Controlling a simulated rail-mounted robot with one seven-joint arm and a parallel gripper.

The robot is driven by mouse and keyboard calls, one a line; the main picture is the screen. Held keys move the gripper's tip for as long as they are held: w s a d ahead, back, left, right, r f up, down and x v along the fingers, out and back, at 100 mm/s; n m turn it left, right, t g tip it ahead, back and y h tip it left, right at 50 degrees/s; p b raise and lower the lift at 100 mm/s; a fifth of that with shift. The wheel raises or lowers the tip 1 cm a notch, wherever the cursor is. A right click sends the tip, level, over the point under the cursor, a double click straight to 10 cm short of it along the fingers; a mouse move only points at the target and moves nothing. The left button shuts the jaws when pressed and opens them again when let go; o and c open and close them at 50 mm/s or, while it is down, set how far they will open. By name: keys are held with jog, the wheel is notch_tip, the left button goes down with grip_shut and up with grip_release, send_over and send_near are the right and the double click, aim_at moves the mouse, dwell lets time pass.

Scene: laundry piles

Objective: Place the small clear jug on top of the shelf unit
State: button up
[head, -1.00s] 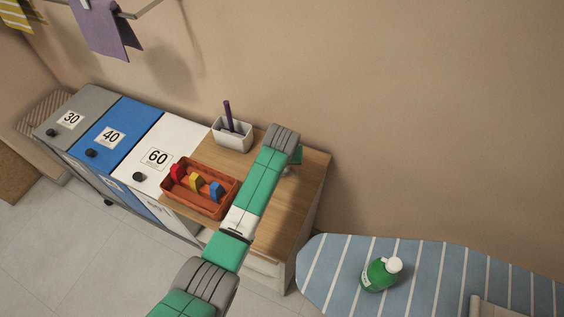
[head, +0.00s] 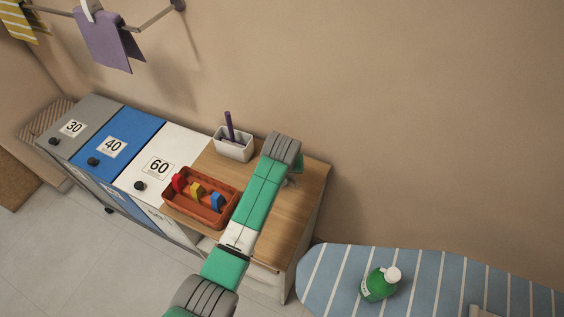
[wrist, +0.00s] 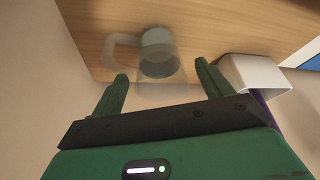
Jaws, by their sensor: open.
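The small clear jug (wrist: 158,60) shows in the wrist view over the wooden top of the shelf unit (wrist: 215,25). It looks upright on the wood, with its handle to the left. My gripper (wrist: 163,82) is open, with one green finger on each side of the jug's near end and visible gaps to it. In the head view the shelf unit (head: 300,205) stands right of the white bin, and my arm reaches over its top. My arm hides most of the gripper and jug there.
On the unit's top stand an orange basket (head: 180,212) with coloured items and a white holder (head: 233,148) with a purple item, also in the wrist view (wrist: 255,73). Numbered bins (head: 112,147) adjoin at left. An ironing board (head: 420,265) with a green bottle (head: 380,284) is at right.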

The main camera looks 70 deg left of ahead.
jog(key=p+v, duration=0.1)
jog(key=v, duration=0.7)
jog(key=w+d+r+m+t+y, duration=0.1)
jog(key=w+d+r+m+t, duration=0.15)
jog(key=w+d+r, duration=0.4)
jog(key=w+d+r+m+t+y, duration=0.1)
jog(key=w+d+r+m+t, duration=0.2)
jog(key=w+r, duration=0.5)
jog(key=w+d+r+m+t, duration=0.25)
jog(key=d+r+t, duration=0.45)
jog(key=d+r, duration=0.8)
jog(key=s+d+r+m+t+h, duration=0.2)
jog(key=s+d+r+t, duration=0.3)
jog(key=d+r, duration=0.5)
jog(key=s+d+r+m+t+h, duration=0.2)
jog(key=s+d+r+t+h, duration=0.2)
jog(key=s+d+r, duration=0.4)
notch_tip(320, 180, up, 7)
jog(key=shift+d+f+m+t, duration=0.2)
jog(key=shift+d+m+t, duration=0.2)
jog(key=shift+d+t, duration=0.5)
